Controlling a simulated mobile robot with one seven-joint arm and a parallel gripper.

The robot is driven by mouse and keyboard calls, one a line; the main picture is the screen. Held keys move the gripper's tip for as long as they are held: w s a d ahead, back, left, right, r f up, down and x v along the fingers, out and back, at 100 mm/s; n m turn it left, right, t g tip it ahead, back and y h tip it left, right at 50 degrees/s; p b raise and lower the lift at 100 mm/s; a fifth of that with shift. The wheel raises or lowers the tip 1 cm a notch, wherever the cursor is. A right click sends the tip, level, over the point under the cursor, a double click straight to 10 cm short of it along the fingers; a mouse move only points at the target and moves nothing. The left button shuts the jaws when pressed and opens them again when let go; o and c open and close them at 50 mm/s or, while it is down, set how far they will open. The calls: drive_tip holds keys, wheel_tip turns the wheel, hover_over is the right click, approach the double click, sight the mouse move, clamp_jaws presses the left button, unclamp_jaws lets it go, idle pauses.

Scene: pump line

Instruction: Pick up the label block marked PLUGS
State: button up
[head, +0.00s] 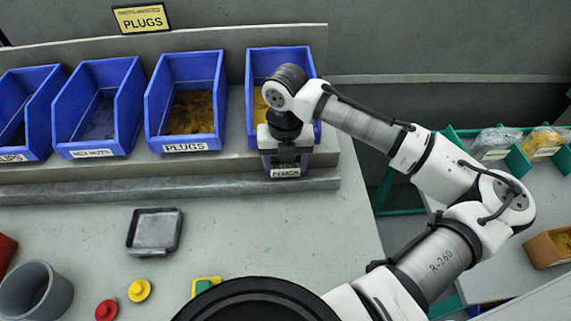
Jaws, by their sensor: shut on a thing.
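The label block (285,173) shows as a small white plate with dark lettering that appears to read PLUGS. It is at the front of the rightmost blue bin (308,62), just above the grey ledge. My gripper (287,163) points down and is shut on the block from above. The gripper and wrist hide the block's upper part and much of that bin's front. I cannot tell whether the block still touches the bin or the ledge. Another PLUGS label (185,147) is on the front of the bin to the left, which holds brownish-yellow pieces.
More blue bins (97,105) stand in the row at left. A yellow PLUGS sign (141,18) is on the wall. A dark square tray (154,231), grey cup (35,290), red knob (106,310) and yellow knob (139,290) are on the table. The table's middle is clear.

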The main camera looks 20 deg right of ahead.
sight(286, 167)
wheel_tip(286, 167, up, 20)
drive_tip(key=b, duration=0.1)
drive_tip(key=shift+f, duration=0.25)
